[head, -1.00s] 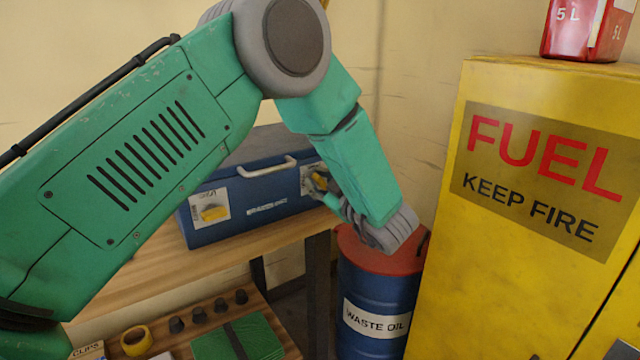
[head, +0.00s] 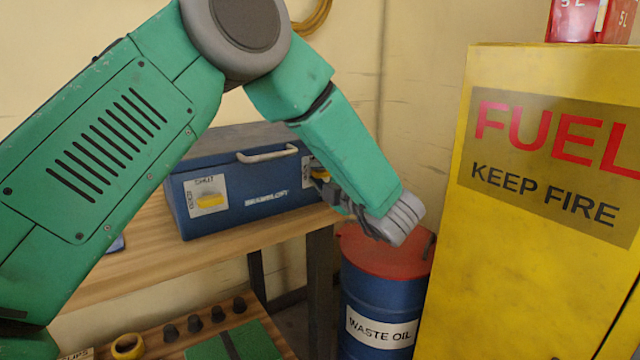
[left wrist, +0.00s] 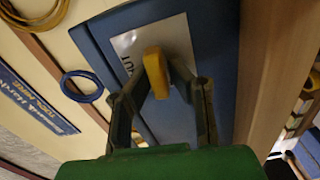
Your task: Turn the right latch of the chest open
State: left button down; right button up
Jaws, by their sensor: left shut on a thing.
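The blue chest (head: 255,200) stands on the wooden bench with its lid down and a pale handle in front. Its left latch (head: 211,201) is yellow, lies about level, and sits on a white label reading SHUT. The right latch (head: 319,174), also yellow, is partly hidden by my left gripper (head: 326,181). In the left wrist view the right latch (left wrist: 156,72) stands between the two dark fingers on a white label, and the gripper is shut on it. How far this latch is turned is hard to tell. My right gripper is not in view.
A blue waste oil drum (head: 378,290) with a red top stands below my left wrist. A yellow fuel cabinet (head: 540,260) with a red can (head: 575,22) on top fills the right side. A lower shelf holds a yellow tape roll (head: 127,346) and several dark knobs.

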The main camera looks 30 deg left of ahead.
pick_arm(q)
jog(key=shift+f+n+b, duration=0.35)
jog(key=shift+n+b, duration=0.05)
jog(key=shift+n, duration=0.1)
jog(key=shift+s, duration=0.1)
jog(key=c, duration=1.6)
grip_release()
jog(key=shift+o, duration=0.2)
jog(key=shift+r, duration=0.1)
